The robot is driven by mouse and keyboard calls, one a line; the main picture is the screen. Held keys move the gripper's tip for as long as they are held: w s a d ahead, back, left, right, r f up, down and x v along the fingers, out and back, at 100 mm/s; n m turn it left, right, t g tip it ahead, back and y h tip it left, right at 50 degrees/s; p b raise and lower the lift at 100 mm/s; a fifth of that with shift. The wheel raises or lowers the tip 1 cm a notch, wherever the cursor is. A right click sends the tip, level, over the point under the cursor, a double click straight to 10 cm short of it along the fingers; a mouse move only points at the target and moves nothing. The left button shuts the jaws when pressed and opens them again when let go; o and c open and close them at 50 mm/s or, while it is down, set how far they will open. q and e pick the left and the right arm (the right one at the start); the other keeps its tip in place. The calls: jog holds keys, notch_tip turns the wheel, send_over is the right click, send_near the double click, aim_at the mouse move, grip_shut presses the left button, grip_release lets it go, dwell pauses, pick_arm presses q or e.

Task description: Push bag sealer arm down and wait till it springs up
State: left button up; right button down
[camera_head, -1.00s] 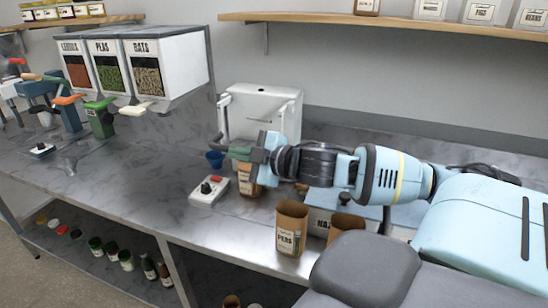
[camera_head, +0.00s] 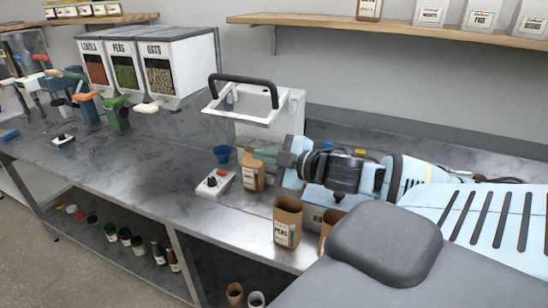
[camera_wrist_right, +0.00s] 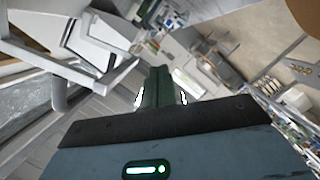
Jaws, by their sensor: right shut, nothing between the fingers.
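The bag sealer (camera_head: 268,116) is a white machine on the counter. Its arm, a white frame with a black handle (camera_head: 243,79), is raised above the machine's front. The white frame also shows at the left of the right wrist view (camera_wrist_right: 75,62). My right gripper (camera_head: 264,157) is shut and empty, low in front of the sealer and apart from the handle. Its green fingers show together in the right wrist view (camera_wrist_right: 158,88). A brown labelled bag (camera_head: 251,172) stands by the fingertips, partly covered; whether they touch is unclear. My left gripper is out of view.
A white control box (camera_head: 214,184) with a red button and black knob lies left of the bag. A blue cup (camera_head: 222,154) stands behind it. An open PEAS bag (camera_head: 287,221) is near the front edge. The counter left of the box is clear.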

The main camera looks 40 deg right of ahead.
jog(key=shift+v, duration=0.85)
jog(key=shift+s+f, duration=0.1)
